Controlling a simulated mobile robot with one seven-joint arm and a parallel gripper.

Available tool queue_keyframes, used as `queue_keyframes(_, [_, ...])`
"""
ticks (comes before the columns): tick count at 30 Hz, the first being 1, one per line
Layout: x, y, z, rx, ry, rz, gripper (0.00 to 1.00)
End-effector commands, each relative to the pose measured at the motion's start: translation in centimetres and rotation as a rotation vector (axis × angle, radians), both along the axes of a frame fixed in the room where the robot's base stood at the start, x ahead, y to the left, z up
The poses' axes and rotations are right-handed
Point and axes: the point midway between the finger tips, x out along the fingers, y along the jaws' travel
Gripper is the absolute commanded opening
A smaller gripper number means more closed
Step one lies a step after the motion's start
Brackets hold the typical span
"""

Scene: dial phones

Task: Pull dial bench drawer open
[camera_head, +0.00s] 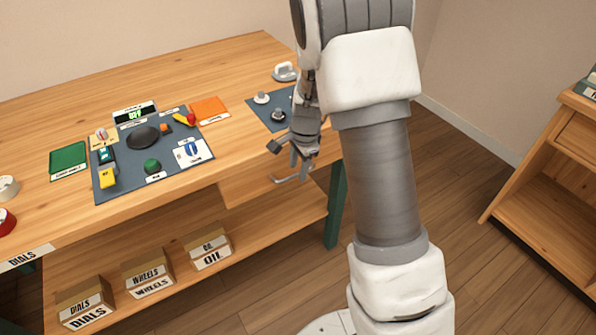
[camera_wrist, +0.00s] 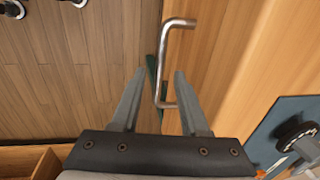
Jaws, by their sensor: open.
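The dial bench (camera_head: 235,62) is a wooden table with a drawer (camera_head: 240,186) under its top at the right end. The drawer front looks flush with the bench, with no visible gap. A bent metal bar handle (camera_head: 288,180) sticks out from it; it also shows in the wrist view (camera_wrist: 160,65). My gripper (camera_head: 298,160) is in front of the drawer at the handle.
A dark blue mat (camera_head: 128,181) with dial parts lies on the bench top, and a smaller blue mat (camera_head: 262,116) sits above the drawer. Labelled boxes (camera_head: 208,250) stand on the lower shelf. A green leg (camera_head: 336,205) is close by. A wooden shelf unit (camera_head: 545,190) stands right.

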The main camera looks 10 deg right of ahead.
Motion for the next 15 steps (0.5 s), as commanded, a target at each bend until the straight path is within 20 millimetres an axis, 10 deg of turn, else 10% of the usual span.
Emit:
queue_keyframes(11, [0.13, 0.04, -0.58, 0.000, -0.001, 0.000, 0.45])
queue_keyframes(15, [0.13, 0.04, -0.56, 0.000, -0.001, 0.000, 0.19])
